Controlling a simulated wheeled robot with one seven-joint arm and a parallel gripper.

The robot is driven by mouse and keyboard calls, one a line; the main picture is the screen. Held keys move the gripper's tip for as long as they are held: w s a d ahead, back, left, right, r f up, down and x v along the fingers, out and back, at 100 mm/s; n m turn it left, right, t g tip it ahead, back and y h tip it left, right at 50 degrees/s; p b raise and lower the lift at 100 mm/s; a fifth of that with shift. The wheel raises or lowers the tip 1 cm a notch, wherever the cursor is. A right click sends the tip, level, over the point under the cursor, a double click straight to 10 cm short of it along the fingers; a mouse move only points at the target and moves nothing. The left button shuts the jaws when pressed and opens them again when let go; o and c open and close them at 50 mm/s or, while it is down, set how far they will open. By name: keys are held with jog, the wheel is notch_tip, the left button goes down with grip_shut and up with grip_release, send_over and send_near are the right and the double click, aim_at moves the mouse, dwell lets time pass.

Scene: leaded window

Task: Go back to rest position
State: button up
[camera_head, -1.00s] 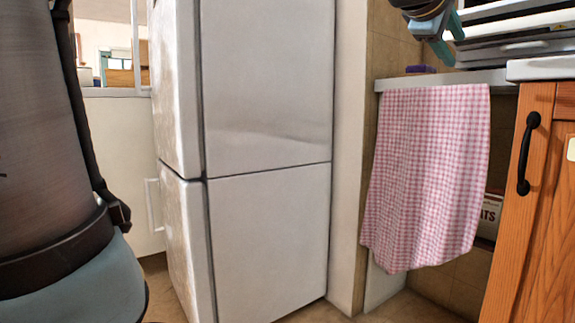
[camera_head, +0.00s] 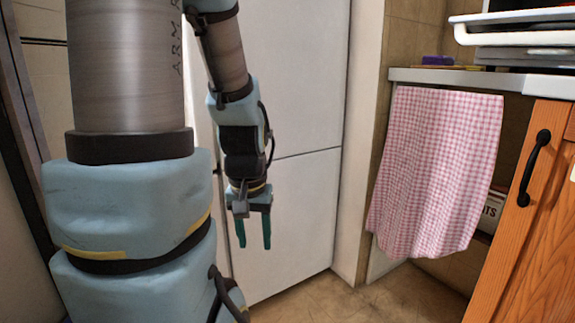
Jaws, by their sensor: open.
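My arm fills the left part of the head view. My gripper (camera_head: 253,234) hangs pointing down in front of the white fridge (camera_head: 300,205), near the middle of the picture. Its two teal fingers are apart, with nothing between them. The gripper is clear of the checked towel and the counter to its right.
A pink checked towel (camera_head: 435,170) hangs from the counter (camera_head: 455,78) at right. A purple item (camera_head: 437,60) and a white rack (camera_head: 515,36) are on the counter. A wooden cabinet (camera_head: 525,220) with a black handle (camera_head: 534,168) is at far right. Floor (camera_head: 370,300) shows clear below.

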notch_tip(320, 180, up, 36)
jog(key=p, duration=3.3)
jog(key=shift+f+p, duration=0.2)
jog(key=shift+p, duration=0.1)
jog(key=shift+d, duration=0.1)
